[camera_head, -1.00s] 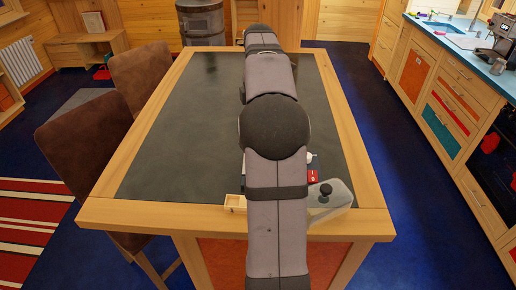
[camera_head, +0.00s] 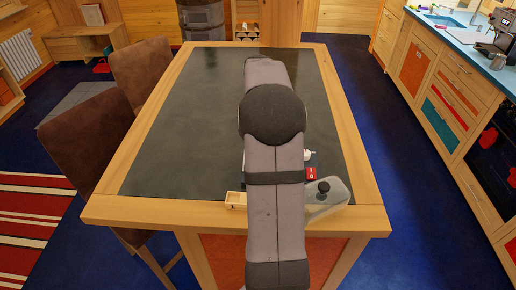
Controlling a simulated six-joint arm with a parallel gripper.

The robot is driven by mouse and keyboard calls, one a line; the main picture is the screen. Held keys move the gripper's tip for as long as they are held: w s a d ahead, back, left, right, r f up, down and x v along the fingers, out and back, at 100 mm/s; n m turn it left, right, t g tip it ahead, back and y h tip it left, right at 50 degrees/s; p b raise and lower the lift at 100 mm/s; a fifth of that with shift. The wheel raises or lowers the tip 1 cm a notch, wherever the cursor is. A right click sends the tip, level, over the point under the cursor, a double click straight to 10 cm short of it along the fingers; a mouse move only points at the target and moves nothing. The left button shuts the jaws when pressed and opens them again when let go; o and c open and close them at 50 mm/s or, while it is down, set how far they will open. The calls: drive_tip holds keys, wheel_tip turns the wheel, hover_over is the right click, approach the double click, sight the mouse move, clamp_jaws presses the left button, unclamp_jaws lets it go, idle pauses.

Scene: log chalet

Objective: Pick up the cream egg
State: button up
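I cannot make out a cream egg for certain. A small white thing (camera_head: 309,154) shows at the right edge of my arm on the dark-topped table (camera_head: 200,130); most of it is hidden, so I cannot tell what it is. My arm runs up the middle of the table and covers what lies behind it. My gripper is hidden from this camera, so its fingers and anything in them do not show.
Near the table's front edge stand a grey, see-through container with a dark knob (camera_head: 323,187), a small red item (camera_head: 311,174) and a small light wooden box (camera_head: 235,200). The table's left and far parts are clear. Brown chairs (camera_head: 85,150) stand along the left side.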

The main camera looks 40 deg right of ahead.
drive_tip(key=shift+f, duration=0.3)
drive_tip(key=shift+c, duration=0.7)
drive_tip(key=c, duration=0.6)
drive_tip(key=shift+c, duration=0.2)
drive_tip(key=shift+r, duration=0.1)
wheel_tip(320, 180, up, 10)
drive_tip(key=shift+f+b, duration=0.1)
drive_tip(key=shift+b, duration=1)
drive_tip(key=shift+a, duration=0.15)
